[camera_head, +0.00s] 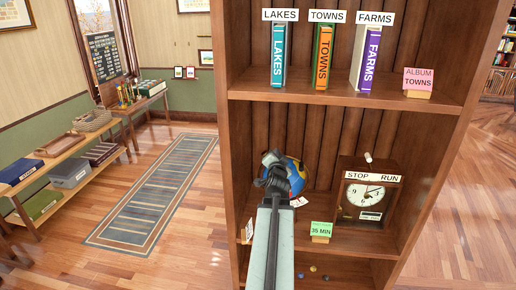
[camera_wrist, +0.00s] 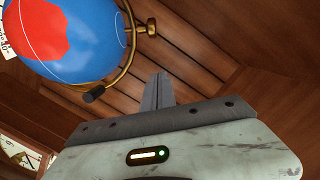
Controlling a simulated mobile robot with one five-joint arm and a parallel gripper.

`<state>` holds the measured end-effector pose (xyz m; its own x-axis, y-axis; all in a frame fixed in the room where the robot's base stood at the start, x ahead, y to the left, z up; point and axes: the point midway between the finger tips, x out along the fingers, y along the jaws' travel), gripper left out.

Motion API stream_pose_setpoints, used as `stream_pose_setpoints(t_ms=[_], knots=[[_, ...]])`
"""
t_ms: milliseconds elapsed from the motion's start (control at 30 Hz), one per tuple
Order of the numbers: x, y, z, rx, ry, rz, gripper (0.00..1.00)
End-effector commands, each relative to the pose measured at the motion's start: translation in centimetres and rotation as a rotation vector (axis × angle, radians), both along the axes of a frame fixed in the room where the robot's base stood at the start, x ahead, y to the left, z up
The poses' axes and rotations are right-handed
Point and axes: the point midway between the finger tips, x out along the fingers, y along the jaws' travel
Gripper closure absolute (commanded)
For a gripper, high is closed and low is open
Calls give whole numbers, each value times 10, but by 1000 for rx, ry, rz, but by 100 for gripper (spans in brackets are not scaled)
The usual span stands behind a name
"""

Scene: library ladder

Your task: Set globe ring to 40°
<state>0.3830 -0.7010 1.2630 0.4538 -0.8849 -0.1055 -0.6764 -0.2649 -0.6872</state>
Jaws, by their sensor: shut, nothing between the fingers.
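The globe (camera_head: 297,178) stands on the middle shelf, partly hidden behind my gripper in the head view. In the wrist view the globe (camera_wrist: 75,35) is blue and red, at the upper left. A thin brass ring (camera_wrist: 130,62) curves round it, with a brass knob (camera_wrist: 151,28) at its right and a black-tipped handle (camera_wrist: 94,96) at its lower end. A white card (camera_wrist: 5,40) with partly cut-off text, seemingly "40°", shows at the left edge. My gripper (camera_wrist: 158,90) is shut and empty, to the right of the handle and apart from it; it also shows in the head view (camera_head: 272,158).
A clock box (camera_head: 367,195) marked STOP and RUN stands right of the globe, with a green 35 MIN card (camera_head: 320,231) before it. Books (camera_head: 322,56) and a pink card (camera_head: 418,80) are on the shelf above. The bookcase's left side panel (camera_head: 228,130) is close to my arm.

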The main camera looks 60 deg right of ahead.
Motion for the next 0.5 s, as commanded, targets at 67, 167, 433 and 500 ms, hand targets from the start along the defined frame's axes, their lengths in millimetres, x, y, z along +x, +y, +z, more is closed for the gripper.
stream_pose_setpoints(t_ms=[67, 167, 433, 500], knots=[[-2, -1, 1, -1, -1, -3, 100], [-1, -1, 1, -1, -2, -3, 100], [15, -32, -4, 0, -1, -2, 100], [22, -46, -6, 0, -1, -2, 100]])
